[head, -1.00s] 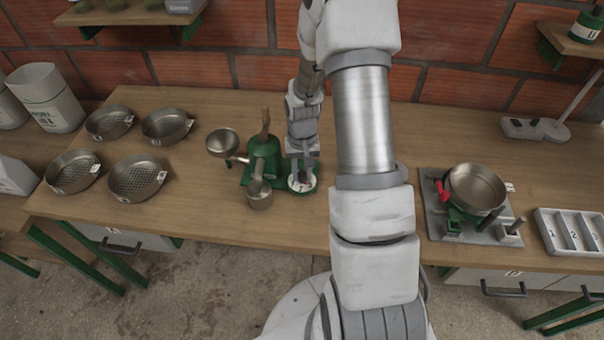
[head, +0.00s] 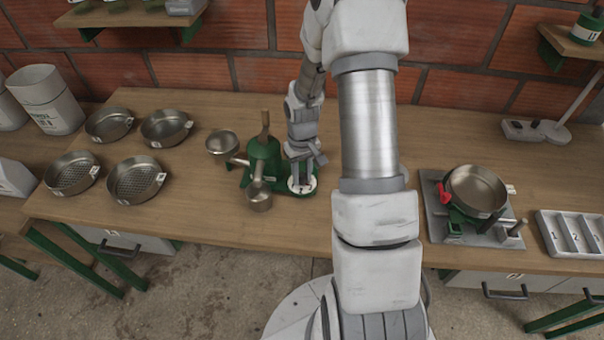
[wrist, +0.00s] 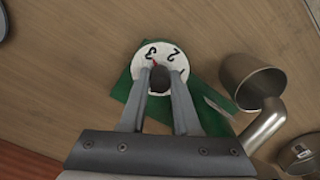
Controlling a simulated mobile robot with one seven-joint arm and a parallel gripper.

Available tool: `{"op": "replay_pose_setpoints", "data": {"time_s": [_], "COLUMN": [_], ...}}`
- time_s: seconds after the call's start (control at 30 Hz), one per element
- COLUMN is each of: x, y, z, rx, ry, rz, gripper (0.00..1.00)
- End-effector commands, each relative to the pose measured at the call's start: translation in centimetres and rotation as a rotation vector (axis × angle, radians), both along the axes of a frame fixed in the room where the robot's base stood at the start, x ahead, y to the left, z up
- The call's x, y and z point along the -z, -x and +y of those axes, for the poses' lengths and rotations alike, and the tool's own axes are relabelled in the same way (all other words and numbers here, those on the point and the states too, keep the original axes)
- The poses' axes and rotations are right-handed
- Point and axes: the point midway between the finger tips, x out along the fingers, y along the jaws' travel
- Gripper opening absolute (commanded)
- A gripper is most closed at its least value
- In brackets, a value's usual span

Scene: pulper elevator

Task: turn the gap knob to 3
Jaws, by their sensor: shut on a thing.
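The green pulper (head: 263,158) with a wooden handle stands on the table left of my arm. Its gap dial is a white disc (head: 301,186) on a green base, also seen in the wrist view (wrist: 136,71). The figures 3, 2 and 1 show on it there. The dark round gap knob (wrist: 159,80) sits at the dial's middle. A small red pointer mark (wrist: 154,62) lies close to the 3. My gripper (wrist: 160,83) is shut on the knob, one finger on each side; it also shows in the head view (head: 303,172).
A metal cup (head: 259,196) and a hopper bowl (head: 222,142) are beside the pulper. Several sieves (head: 137,180) stand to the left. A pan (head: 476,190) on a grey plate and a numbered tray (head: 572,233) are to the right.

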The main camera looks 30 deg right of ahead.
Motion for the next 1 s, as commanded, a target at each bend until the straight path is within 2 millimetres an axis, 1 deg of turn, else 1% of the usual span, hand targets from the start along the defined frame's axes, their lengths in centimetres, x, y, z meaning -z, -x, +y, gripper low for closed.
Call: {"op": "replay_pose_setpoints", "data": {"time_s": [0.1, 0.13, 0.27, 0.3, 0.57, 0.67, 0.77, 0.83, 0.97, 1.0], "x": [0.0, 0.0, 0.0, 0.0, -0.1, -0.6, -1.7, -3.0, -6.0, -7.0], "y": [0.0, 0.0, 0.0, 0.0, 0.0, -0.1, -0.1, -0.1, -0.1, -0.1], "z": [0.0, 0.0, 0.0, 0.0, 0.0, 0.0, 0.0, 0.0, -0.1, -0.1], "rx": [-0.002, -0.002, -0.001, -0.001, 0.000, 0.000, 0.000, 0.000, 0.000, 0.000], "ry": [0.000, 0.001, 0.000, 0.000, 0.000, 0.001, 0.001, 0.002, 0.002, 0.003], "rz": [0.000, 0.000, -0.001, 0.000, -0.001, -0.002, -0.004, -0.005, -0.007, -0.006], "gripper": [0.00, 0.34, 0.57, 0.60, 0.60, 0.60, 0.60, 0.60, 0.60, 0.60]}}
